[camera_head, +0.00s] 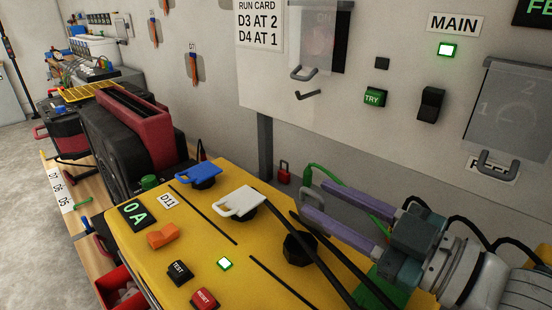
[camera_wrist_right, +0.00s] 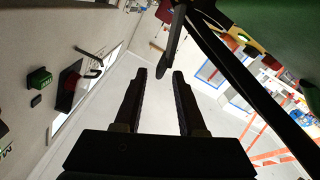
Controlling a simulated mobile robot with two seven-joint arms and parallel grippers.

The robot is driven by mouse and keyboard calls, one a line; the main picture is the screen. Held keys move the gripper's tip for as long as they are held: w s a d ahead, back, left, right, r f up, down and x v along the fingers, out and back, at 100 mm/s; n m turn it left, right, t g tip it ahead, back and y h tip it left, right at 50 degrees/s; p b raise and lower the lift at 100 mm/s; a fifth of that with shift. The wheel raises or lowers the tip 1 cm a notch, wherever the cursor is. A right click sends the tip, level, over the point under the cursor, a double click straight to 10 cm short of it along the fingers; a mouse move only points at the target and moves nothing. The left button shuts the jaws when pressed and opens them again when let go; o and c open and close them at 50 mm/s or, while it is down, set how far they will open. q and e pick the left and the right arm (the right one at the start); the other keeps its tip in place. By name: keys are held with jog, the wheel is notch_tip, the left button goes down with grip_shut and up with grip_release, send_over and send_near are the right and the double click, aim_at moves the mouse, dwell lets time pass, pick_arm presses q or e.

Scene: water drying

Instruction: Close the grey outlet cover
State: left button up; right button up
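My right gripper (camera_head: 314,201) reaches in from the right over the yellow box, its two purple-grey fingers apart. My left gripper is not in view.
A blue cover (camera_head: 197,173) and a white cover (camera_head: 238,202) lie on the yellow box (camera_head: 190,215). Long dark bars cross near the gripper. A green cable (camera_head: 345,190) runs behind the fingers. The grey wall panel (camera_head: 400,140) stands close behind.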

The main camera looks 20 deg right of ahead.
jog(key=v, duration=0.6)
jog(key=shift+s+d, duration=0.1)
jog(key=shift+s, duration=0.15)
